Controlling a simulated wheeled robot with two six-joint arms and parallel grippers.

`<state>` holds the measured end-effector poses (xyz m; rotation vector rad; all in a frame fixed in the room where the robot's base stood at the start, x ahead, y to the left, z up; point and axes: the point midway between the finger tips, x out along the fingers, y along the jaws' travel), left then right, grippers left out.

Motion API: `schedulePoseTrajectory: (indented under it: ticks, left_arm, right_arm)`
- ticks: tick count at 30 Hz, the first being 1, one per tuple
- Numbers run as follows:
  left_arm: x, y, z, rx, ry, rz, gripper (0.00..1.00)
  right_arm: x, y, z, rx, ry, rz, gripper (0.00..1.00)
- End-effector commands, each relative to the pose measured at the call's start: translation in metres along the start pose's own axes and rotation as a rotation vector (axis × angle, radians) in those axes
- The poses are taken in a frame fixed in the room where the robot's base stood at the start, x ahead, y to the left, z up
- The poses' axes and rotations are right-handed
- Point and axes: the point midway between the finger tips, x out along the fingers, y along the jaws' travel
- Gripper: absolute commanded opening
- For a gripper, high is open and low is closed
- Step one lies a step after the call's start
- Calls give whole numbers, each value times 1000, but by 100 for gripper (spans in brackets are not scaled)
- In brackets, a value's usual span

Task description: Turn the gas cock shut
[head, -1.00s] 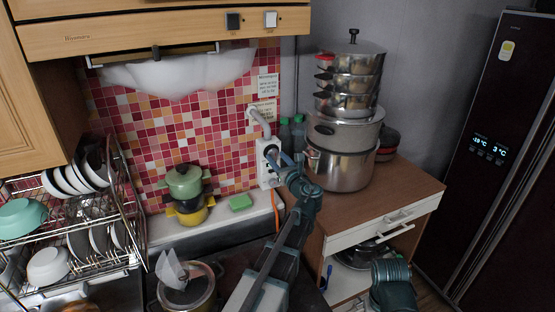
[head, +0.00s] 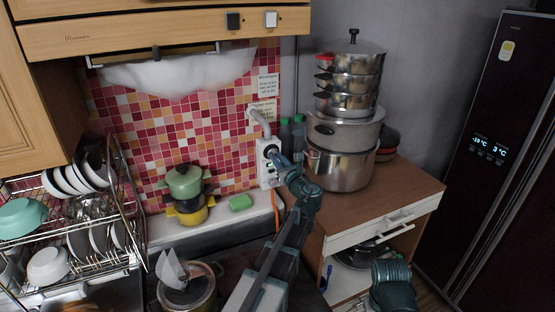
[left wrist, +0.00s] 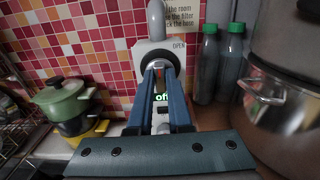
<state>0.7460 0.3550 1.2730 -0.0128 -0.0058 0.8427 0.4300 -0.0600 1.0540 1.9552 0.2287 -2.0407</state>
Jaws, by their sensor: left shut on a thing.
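The gas cock is a white wall-mounted box (head: 264,177) with a round dark knob (head: 270,151) on its front. My right gripper is not in view.
A grey pipe (head: 260,121) runs into the box from above. Green-capped bottles (left wrist: 231,70) and stacked steel pots (head: 342,168) stand close to its right. Green and yellow pots (head: 184,183) and a green sponge (head: 240,202) sit to the left.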

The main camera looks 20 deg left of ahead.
Motion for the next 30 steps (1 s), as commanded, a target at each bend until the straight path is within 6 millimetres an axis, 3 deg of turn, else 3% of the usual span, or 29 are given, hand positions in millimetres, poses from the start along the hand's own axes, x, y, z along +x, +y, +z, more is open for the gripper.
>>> schedulePoseTrajectory:
  ticks: [8,30]
  left_arm:
    - [0,1,0,-132,0,0,0]
    - [0,3,-2,-825,1,0,0]
  right_arm:
    - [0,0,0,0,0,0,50]
    - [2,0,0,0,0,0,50]
